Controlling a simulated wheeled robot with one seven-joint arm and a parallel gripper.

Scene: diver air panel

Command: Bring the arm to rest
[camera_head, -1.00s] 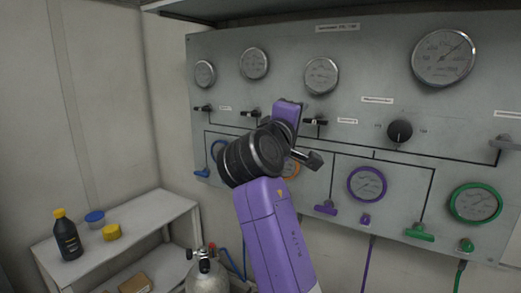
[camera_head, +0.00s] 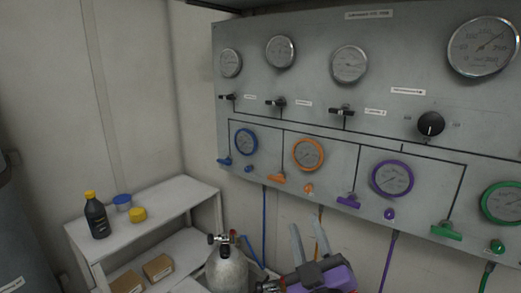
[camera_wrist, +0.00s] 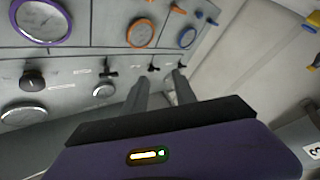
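My gripper (camera_head: 309,234) is at the bottom of the head view, low in front of the panel, with its two grey fingers pointing up. Its purple body is partly cut off by the lower picture edge. In the wrist view the gripper (camera_wrist: 160,86) shows two fingers apart with nothing between them. The grey air panel (camera_head: 300,115) fills the right of the head view. The wrist view shows the panel (camera_wrist: 110,55) at a turned angle, beyond the fingers. I cannot tell the exact gap between fingers and panel.
A gas cylinder (camera_head: 227,270) stands left of my gripper. Blue (camera_head: 264,225), orange and purple hoses hang below the panel. Floor space is mostly hidden.

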